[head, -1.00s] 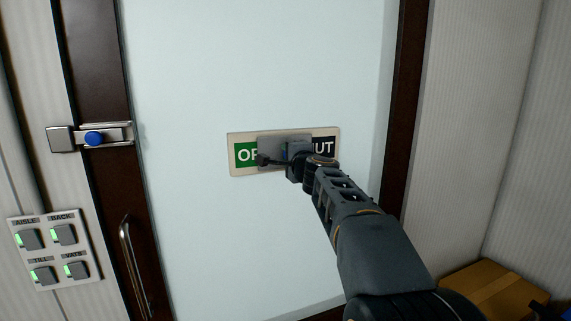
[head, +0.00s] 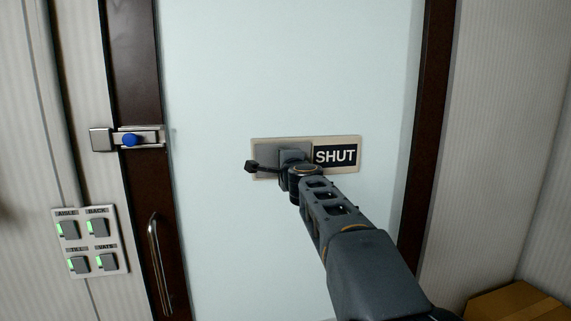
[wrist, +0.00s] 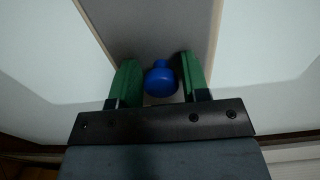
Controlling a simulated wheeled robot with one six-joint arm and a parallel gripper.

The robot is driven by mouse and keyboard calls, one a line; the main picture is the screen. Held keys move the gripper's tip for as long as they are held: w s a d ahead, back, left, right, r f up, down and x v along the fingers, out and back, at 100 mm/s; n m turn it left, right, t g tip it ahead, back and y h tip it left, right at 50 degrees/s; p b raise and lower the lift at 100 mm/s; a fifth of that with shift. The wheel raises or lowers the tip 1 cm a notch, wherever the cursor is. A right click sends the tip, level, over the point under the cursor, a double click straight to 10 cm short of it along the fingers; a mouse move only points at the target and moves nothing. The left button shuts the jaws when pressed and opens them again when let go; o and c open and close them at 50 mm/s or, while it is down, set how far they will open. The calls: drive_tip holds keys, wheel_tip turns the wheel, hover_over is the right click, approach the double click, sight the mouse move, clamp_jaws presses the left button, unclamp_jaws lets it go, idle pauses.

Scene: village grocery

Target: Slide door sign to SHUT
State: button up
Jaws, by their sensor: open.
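The door sign (head: 357,142) is a beige-framed strip on the pale door. Its grey sliding plate (head: 268,150) sits at the left end, over the spot where OPEN was. The white-on-black SHUT panel (head: 335,156) is fully uncovered on the right. The plate's blue knob (wrist: 160,80) shows in the wrist view, between the green fingers of my gripper (wrist: 158,66). The fingers are open, one on each side of the knob; whether either touches it I cannot tell. In the head view my gripper (head: 291,160) is in front of the plate and hides the knob.
A latch with a blue knob (head: 130,140) and a vertical handle (head: 160,262) are at the door's left. A panel of several lit switches (head: 90,243) is on the left wall. A cardboard box (head: 515,303) is at lower right.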

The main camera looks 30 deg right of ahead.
drive_tip(key=shift+o, duration=1.4)
drive_tip(key=v, duration=1.3)
drive_tip(key=shift+s+p, duration=0.4)
drive_tip(key=shift+a, duration=0.1)
drive_tip(key=s+a+f+n+g+y, duration=0.2)
drive_tip(key=a+f+n+g+y, duration=0.15)
drive_tip(key=f+n, duration=0.4)
drive_tip(key=s+a+f+n+g+y, duration=0.15)
drive_tip(key=a+f+n+g, duration=0.3)
drive_tip(key=f, duration=0.55)
drive_tip(key=s+a+f+n+g+h, duration=0.1)
drive_tip(key=s+a+f+n+g, duration=0.2)
drive_tip(key=f, duration=1)
drive_tip(key=s+n+g, duration=0.2)
drive_tip(key=s+n, duration=0.3)
drive_tip(key=s, duration=0.2)
drive_tip(key=shift+s+a+f+n+g, duration=0.2)
drive_tip(key=shift+n+g, duration=0.1)
drive_tip(key=shift+g, duration=0.1)
